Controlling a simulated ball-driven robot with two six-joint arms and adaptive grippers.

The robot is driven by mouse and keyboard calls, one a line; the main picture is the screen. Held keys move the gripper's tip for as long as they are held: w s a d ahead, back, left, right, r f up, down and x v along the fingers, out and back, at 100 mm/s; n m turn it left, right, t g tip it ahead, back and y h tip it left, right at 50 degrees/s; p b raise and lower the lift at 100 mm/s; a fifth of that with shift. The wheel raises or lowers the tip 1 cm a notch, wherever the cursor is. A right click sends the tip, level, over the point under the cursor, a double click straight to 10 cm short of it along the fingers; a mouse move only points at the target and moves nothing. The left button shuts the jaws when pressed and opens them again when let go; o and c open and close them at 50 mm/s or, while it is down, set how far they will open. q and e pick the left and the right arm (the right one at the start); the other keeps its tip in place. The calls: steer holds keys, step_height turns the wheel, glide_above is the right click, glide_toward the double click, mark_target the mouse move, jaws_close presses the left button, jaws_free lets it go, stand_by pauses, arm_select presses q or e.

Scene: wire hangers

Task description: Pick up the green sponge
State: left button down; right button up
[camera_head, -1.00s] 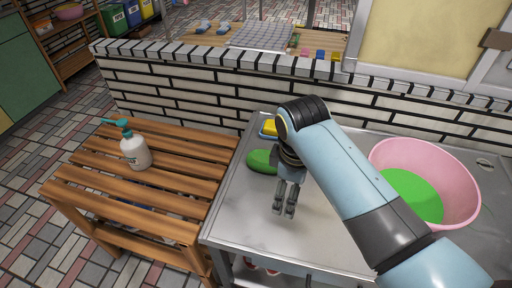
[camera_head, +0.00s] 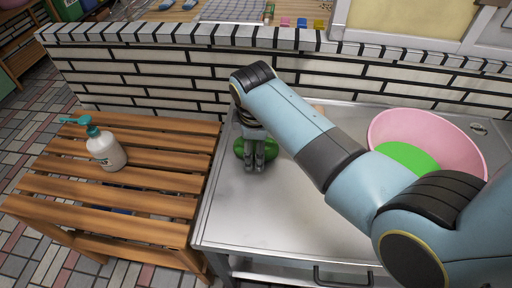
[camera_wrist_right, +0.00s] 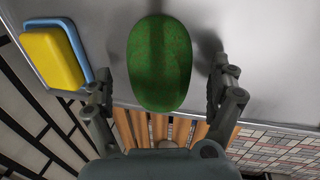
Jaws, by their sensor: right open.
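The green sponge (camera_head: 240,148) is an oval on the left part of the metal counter, partly hidden behind my right gripper in the head view. In the right wrist view the sponge (camera_wrist_right: 160,62) shows whole, speckled green, between the two open fingers. My right gripper (camera_head: 256,166) points down at the sponge. Its fingers (camera_wrist_right: 158,88) are spread on either side, with a gap to the sponge on both sides. My left gripper is not in view.
A yellow sponge on a blue tray (camera_wrist_right: 78,45) lies beside the green one. A pink basin (camera_head: 440,132) holding something green stands at the right of the metal counter (camera_head: 225,215). A soap bottle (camera_head: 106,150) stands on the wooden slatted table (camera_head: 150,178). A brick wall (camera_head: 160,80) runs behind.

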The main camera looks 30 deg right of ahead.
steer(key=shift+w+f, duration=0.2)
steer(key=shift+f, duration=0.4)
steer(key=shift+s, duration=0.1)
steer(key=c, duration=1)
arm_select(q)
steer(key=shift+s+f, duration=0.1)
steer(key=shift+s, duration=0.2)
arm_select(e)
steer(key=shift+c, duration=0.3)
steer(key=shift+r, duration=0.1)
